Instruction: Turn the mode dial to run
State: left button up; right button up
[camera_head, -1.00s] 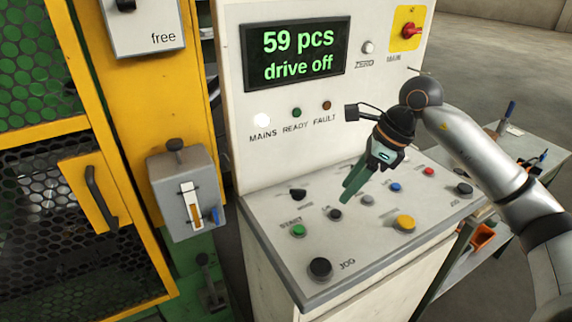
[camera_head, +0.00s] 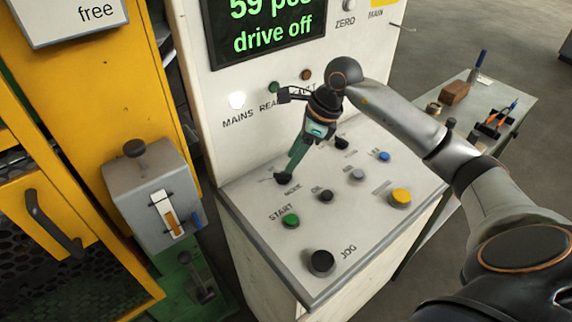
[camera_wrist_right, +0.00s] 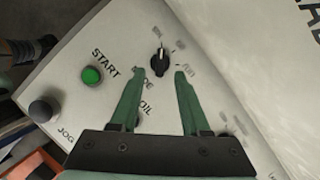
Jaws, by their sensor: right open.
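The mode dial (camera_head: 282,179) is a small black knob on the sloped white console, just above the MODE label. In the right wrist view the dial (camera_wrist_right: 159,62) stands just beyond my fingertips, between their lines, with its light pointer mark towards the top of the picture. My left gripper is not in view.
The console (camera_head: 262,226) also carries a green START button (camera_head: 290,220), a black JOG knob (camera_head: 321,262), a yellow button (camera_head: 400,198) and a second dark knob (camera_head: 341,143). The display (camera_head: 265,32) reads "drive off". A grey lever box (camera_head: 155,195) stands left.

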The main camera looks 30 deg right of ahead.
aim_at(283, 175)
jog(key=shift+x, duration=2.3)
jog(key=shift+r, duration=0.1)
grip_shut()
